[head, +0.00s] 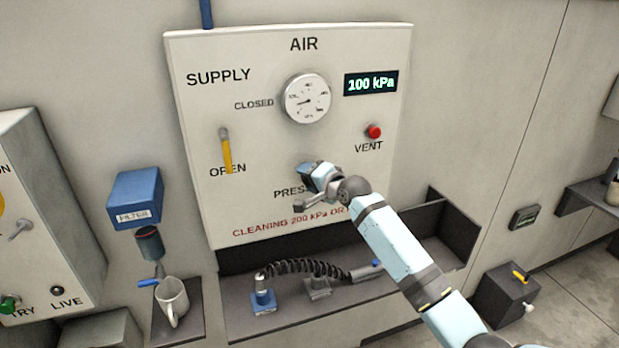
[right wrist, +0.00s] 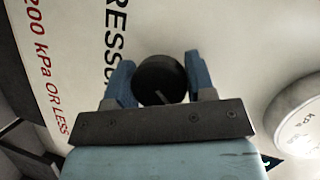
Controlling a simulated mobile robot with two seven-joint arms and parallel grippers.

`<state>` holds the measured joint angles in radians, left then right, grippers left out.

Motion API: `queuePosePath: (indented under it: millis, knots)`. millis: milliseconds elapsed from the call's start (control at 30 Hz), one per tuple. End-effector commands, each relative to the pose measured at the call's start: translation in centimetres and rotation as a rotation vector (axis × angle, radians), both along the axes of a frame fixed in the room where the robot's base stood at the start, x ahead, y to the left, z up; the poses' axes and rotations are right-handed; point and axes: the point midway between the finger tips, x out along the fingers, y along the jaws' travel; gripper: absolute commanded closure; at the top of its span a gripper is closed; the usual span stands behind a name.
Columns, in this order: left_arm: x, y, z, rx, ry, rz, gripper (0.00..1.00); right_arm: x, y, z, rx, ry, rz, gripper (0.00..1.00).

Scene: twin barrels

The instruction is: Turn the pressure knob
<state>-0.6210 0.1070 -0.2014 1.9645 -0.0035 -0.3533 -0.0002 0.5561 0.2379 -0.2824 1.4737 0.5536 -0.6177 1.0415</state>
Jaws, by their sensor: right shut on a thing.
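The pressure knob (right wrist: 160,80) is round and black, with a pale pointer line, and sits on the cream AIR panel (head: 215,110). In the right wrist view it is between the two blue fingers of my right gripper (right wrist: 158,82), which is shut on it. In the head view my right gripper (head: 308,172) covers the knob and part of the PRESSURE label. The round dial gauge (head: 307,99) is above, and the green display (head: 371,84) reads 100 kPa. My left gripper is not in view.
A yellow supply lever (head: 226,152) points down at OPEN. A red VENT button (head: 374,131) is right of the gripper. Below is a dark tray (head: 235,322) with a coiled hose (head: 310,266). A mug (head: 172,300) stands under the blue filter (head: 136,198) at left.

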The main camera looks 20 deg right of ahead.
Motion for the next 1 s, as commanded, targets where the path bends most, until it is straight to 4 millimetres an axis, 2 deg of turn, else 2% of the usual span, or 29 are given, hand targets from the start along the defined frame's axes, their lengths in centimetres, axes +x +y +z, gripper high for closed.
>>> queuePosePath:
  millis: [267,300,367,400,667,767,867,1000]
  knots:
    - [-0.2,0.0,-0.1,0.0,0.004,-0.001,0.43,0.0,0.0,-0.1,-0.001,0.002,0.0,0.73]
    - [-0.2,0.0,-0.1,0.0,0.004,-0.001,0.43,0.0,0.0,-0.1,-0.001,0.002,0.0,0.41]
    - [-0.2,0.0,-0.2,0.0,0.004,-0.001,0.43,0.0,0.0,-0.1,0.0,0.001,0.001,0.27]
    - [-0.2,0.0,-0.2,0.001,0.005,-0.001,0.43,0.0,0.0,-0.1,0.0,0.001,0.001,0.24]
    - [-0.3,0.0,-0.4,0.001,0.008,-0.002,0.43,-0.1,0.0,0.0,0.0,0.0,0.001,0.24]
    - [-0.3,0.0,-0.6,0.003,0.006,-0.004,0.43,-0.7,-0.2,0.0,0.0,0.0,0.001,0.24]
    - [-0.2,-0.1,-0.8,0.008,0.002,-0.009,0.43,-2.0,-0.8,0.2,-0.001,0.0,0.0,0.24]
    - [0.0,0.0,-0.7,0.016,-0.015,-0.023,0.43,-4.9,-1.9,0.9,-0.001,-0.002,0.0,0.24]
